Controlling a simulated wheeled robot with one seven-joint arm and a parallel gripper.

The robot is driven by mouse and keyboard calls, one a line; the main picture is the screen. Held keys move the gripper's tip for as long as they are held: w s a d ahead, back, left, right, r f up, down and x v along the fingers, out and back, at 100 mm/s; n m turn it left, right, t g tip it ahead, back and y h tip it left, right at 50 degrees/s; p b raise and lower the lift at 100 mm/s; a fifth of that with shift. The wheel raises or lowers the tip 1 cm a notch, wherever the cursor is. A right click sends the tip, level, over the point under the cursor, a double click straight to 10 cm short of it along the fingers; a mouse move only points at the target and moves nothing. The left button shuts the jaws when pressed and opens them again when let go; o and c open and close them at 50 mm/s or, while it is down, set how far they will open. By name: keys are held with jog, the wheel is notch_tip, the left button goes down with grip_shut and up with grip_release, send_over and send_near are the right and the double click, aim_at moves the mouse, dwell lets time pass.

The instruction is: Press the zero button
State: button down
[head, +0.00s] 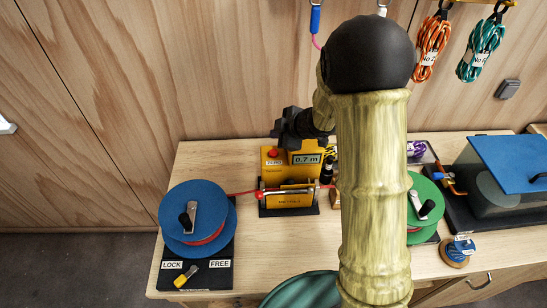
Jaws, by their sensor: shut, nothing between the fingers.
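The zero button (273,153) is a small red button on top of the yellow rope meter (270,180), above a white label that seems to read ZERO. The meter's display (306,159) reads 0.7 m. My gripper (281,130) is dark and appears just above and behind the button in the picture, shut and empty. I cannot see any contact between it and the button. My arm hides part of the bench to the right of the meter.
A red cord runs through the meter from the blue reel (197,218) at left toward the green reel (426,208) at right. A yellow-handled lever (187,276) sits by LOCK and FREE labels. A blue-lidded box (505,175) stands at right. Rope coils (433,45) hang on the wall.

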aim_at(277, 154)
jog(key=shift+f+b, duration=1.75)
jog(key=shift+f, duration=0.65)
jog(key=shift+f, duration=0.3)
jog(key=shift+s, duration=0.1)
